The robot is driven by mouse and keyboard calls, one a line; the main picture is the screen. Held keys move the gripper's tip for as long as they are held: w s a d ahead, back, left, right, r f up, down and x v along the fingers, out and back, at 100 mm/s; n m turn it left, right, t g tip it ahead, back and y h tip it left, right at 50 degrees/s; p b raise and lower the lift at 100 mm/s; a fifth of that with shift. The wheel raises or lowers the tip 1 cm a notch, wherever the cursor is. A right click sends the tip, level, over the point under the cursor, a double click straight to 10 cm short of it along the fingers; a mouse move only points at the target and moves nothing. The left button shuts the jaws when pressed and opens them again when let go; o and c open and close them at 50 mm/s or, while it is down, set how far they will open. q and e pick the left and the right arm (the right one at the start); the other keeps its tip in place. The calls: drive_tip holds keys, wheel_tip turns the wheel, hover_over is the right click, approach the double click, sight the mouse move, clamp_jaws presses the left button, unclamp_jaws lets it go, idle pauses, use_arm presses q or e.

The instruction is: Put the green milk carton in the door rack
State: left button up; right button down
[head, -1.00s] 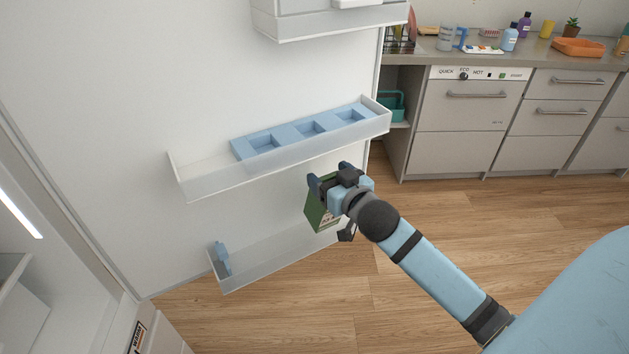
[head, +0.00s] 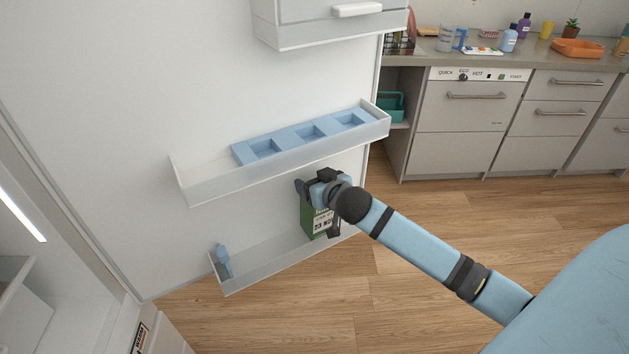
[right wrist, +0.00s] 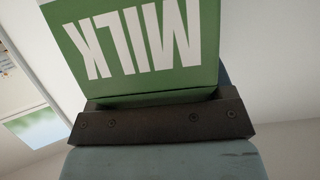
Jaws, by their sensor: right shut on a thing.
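The green milk carton (head: 311,220) is upright in the head view, at the right part of the lowest door rack (head: 262,262). Its lower end is at the rack, partly behind the rack's front wall; I cannot tell if it touches the rack floor. My right gripper (head: 318,190) is shut on the carton's upper part. In the right wrist view the carton (right wrist: 150,45) fills the top, its white MILK lettering upside down, close against the gripper (right wrist: 155,122). My left gripper is not in view.
A middle door shelf (head: 215,183) with a blue insert (head: 285,142) sits just above the gripper. A small blue piece (head: 222,260) stands at the lowest rack's left end. A counter with drawers (head: 470,85) is behind at right. The wooden floor is clear.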

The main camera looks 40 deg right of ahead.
drive_tip(key=shift+w+r, duration=0.25)
drive_tip(key=shift+f+g, duration=0.3)
drive_tip(key=shift+f, duration=0.6)
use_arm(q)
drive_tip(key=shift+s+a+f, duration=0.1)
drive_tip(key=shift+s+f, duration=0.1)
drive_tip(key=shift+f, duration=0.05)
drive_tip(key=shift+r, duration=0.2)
use_arm(e)
unclamp_jaws()
drive_tip(key=shift+f, duration=0.15)
